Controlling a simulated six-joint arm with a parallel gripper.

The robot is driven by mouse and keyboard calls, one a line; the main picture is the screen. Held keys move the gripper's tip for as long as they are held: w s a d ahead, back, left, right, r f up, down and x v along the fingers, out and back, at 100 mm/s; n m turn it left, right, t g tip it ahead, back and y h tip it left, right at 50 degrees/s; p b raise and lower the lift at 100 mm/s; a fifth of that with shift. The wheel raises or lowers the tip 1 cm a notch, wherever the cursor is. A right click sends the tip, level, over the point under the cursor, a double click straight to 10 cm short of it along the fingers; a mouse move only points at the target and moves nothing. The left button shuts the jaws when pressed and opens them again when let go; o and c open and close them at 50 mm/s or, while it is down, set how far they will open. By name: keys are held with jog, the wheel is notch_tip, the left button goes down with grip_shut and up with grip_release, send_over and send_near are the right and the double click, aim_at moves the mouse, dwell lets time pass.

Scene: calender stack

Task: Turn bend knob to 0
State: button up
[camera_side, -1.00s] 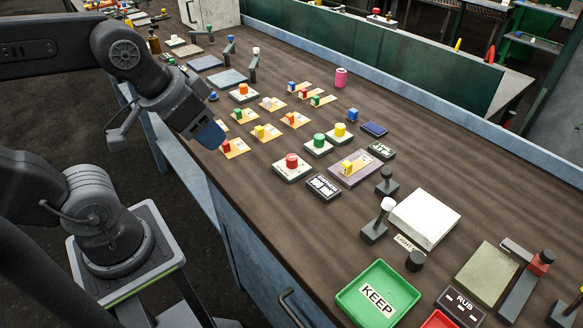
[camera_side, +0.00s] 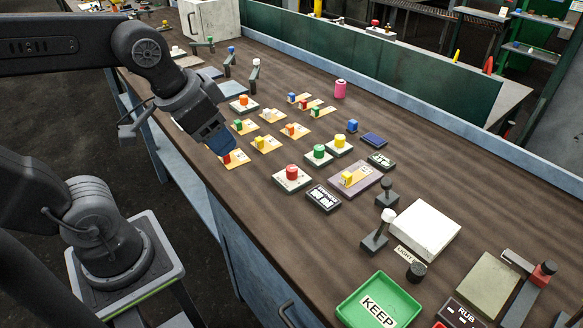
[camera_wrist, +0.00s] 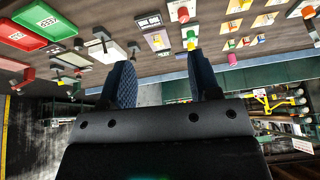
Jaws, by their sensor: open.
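Several small coloured knobs stand on yellow cards mid-bench in the side view: a red one (camera_side: 227,158), a yellow one (camera_side: 260,142), a green one (camera_side: 238,125) and others behind. The card print is too small to read, so I cannot tell which is the bend knob. My gripper (camera_side: 222,148) hangs at the bench's near edge, its dark blue fingertips just beside or above the red knob's card and partly covering it. Contact cannot be told. In the wrist view the fingers (camera_wrist: 163,78) are apart with nothing held between them.
A red button (camera_side: 291,171), a green button (camera_side: 319,151) and a yellow button (camera_side: 340,141) stand to the right. A pink cylinder (camera_side: 340,89) is behind. Levers, a white block (camera_side: 427,228) and a green tray (camera_side: 352,309) fill the right side.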

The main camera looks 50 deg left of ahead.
jog(key=w+a+f+m+g, duration=0.1)
jog(key=w+a+m+g, duration=0.2)
jog(key=w, duration=0.8)
jog(key=m+g, duration=0.2)
jog(key=m, duration=0.3)
send_over(291, 168)
notch_tip(291, 168, down, 7)
notch_tip(291, 168, down, 14)
jog(key=shift+r, duration=0.2)
jog(key=c, duration=0.9)
